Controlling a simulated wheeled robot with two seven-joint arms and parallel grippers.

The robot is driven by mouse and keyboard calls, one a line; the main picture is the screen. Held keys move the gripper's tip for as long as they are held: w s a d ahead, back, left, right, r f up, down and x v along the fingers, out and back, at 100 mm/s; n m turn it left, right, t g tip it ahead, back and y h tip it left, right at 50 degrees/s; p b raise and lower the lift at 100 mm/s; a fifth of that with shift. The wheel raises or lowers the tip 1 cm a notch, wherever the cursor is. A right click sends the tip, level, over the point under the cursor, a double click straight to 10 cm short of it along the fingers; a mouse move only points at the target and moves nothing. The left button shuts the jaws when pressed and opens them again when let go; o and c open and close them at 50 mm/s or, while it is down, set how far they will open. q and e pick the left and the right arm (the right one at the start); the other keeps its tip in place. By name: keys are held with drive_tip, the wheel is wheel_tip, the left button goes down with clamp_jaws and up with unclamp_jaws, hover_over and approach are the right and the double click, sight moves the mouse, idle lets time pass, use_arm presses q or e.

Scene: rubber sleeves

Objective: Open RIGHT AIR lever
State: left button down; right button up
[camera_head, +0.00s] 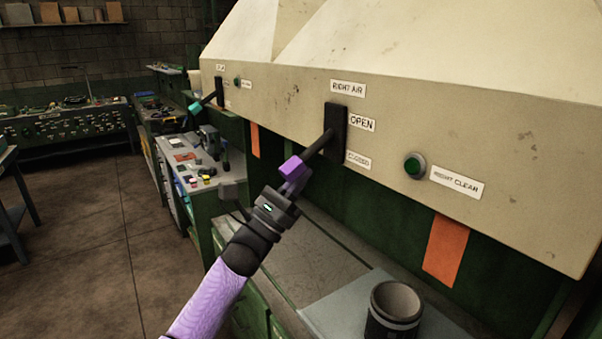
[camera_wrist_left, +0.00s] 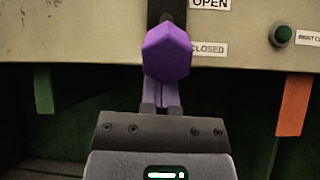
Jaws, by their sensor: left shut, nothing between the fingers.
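The RIGHT AIR lever has a black slotted plate (camera_head: 336,120) on the beige hood front, with a dark shaft (camera_head: 317,145) sloping out and down to a purple knob (camera_head: 292,167). The knob also shows in the wrist view (camera_wrist_left: 166,52), in front of the plate. The OPEN label (camera_head: 362,124) is beside the plate's upper part, the CLOSED label (camera_head: 358,159) beside its lower end. My left gripper (camera_head: 293,186) is shut and empty, its purple fingers just below the knob; I cannot tell whether they touch it. My right gripper is out of view.
An orange strip (camera_head: 446,250) hangs below the hood. A dark cylinder (camera_head: 395,305) stands on the bench. Another lever with a teal knob (camera_head: 195,107) is farther left.

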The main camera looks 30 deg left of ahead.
sight(287, 161)
use_arm(q)
drive_tip(key=shift+s+a+r+m+g+y+p, duration=0.15)
drive_tip(key=shift+s+r+g+y+p, duration=0.2)
drive_tip(key=shift+r+g+p, duration=0.9)
drive_tip(key=shift+s+a+r+m+g+y+p, duration=0.15)
drive_tip(key=shift+s+g+p, duration=0.25)
drive_tip(key=shift+p, duration=1.8)
drive_tip(key=shift+s+a+r+g+y+p, duration=0.3)
drive_tip(key=shift+r+g+p, duration=0.55)
drive_tip(key=shift+p, duration=0.85)
drive_tip(key=shift+s+r+p, duration=0.25)
drive_tip(key=shift+r+p, duration=0.05)
drive_tip(key=shift+r, duration=0.7)
drive_tip(key=f+b, duration=0.1)
drive_tip(key=b, duration=0.1)
drive_tip(key=f+b, duration=0.4)
drive_tip(key=shift+w+a+f, duration=0.1)
drive_tip(key=shift+w+a, duration=0.05)
drive_tip(key=shift+w, duration=0.15)
drive_tip(key=s+a+r, duration=0.2)
drive_tip(key=s+a, duration=0.1)
drive_tip(key=s, duration=0.6)
drive_tip(key=shift+r+b, duration=0.15)
drive_tip(key=shift+b, duration=0.3)
drive_tip(key=shift+a, duration=0.1)
